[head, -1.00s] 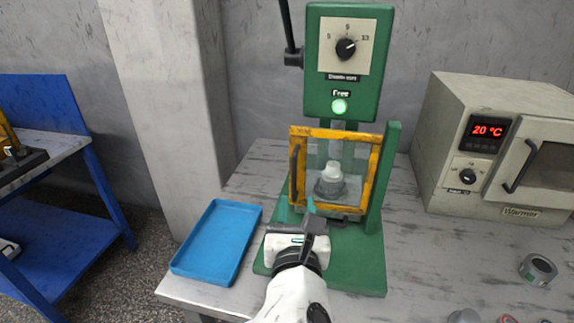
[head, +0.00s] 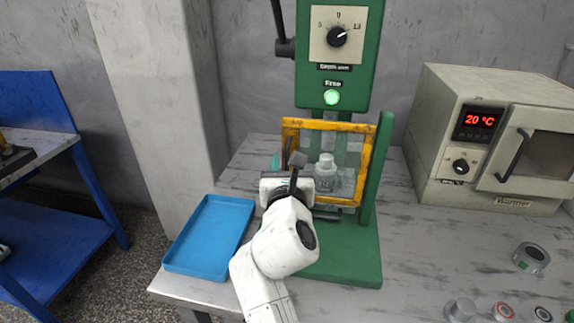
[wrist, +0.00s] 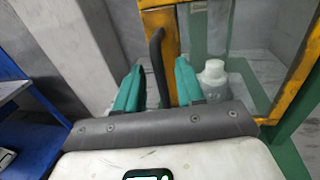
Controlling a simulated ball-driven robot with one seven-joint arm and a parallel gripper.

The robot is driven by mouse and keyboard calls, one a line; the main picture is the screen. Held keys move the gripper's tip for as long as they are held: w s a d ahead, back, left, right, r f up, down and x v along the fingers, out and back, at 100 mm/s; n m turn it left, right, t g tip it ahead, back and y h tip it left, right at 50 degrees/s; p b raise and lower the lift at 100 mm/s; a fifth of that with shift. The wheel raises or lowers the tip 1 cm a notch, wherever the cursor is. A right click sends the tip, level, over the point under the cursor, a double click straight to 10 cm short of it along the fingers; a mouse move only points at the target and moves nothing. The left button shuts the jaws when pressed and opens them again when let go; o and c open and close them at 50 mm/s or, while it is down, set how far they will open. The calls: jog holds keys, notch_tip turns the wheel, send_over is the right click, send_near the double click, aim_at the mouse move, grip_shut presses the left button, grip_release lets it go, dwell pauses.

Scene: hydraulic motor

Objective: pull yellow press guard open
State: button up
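The yellow press guard (head: 330,125) is a yellow frame with a clear pane on the front of the green press (head: 340,60). It looks closed across the press opening. Its dark upright handle (wrist: 157,58) is on the guard's left side. My gripper (wrist: 158,84) has its two teal fingers apart, one on each side of the handle, with gaps visible between them and it. In the head view my gripper (head: 286,163) is at the guard's left edge and partly hides the handle. A whitish bottle-shaped piece (head: 326,170) stands behind the pane.
A blue tray (head: 212,235) lies on the table left of my arm. A beige warmer (head: 440,130) reading 20 °C stands at the right. A tape roll (head: 531,257) and several buttons are at the front right. A concrete pillar (head: 155,100) rises behind the tray.

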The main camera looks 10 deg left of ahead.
grip_shut()
dwell(0.3)
dwell(0.4)
